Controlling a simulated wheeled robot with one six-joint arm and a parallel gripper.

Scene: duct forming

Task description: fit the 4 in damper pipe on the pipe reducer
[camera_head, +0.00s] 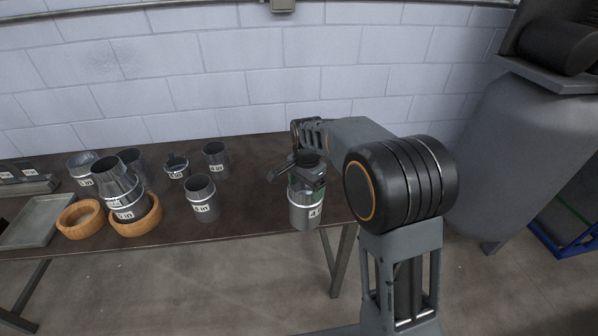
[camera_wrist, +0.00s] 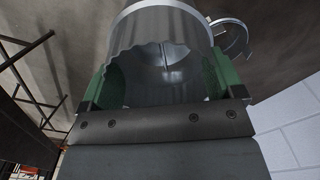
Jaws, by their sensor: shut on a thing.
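My gripper (camera_head: 308,178) is shut on a metal pipe (camera_head: 305,214) whose label begins with 4. It holds the pipe upright beside the right end of the table. In the wrist view, green finger pads grip both sides of this pipe (camera_wrist: 165,30). Its rim is wavy, and a plate with a line down it shows inside. A tapered metal piece (camera_head: 117,182), which looks like the pipe reducer, stands slightly tilted in a wooden ring (camera_head: 140,225) at the left of the table. My gripper is well to the right of it.
On the dark table (camera_head: 255,210) stand several labelled pipes, including a 5 in pipe (camera_head: 201,198) and a 4 in one (camera_head: 214,157). An empty wooden ring (camera_head: 80,219) and a grey tray (camera_head: 38,222) lie at the left. A large grey tank (camera_head: 478,160) stands at the right.

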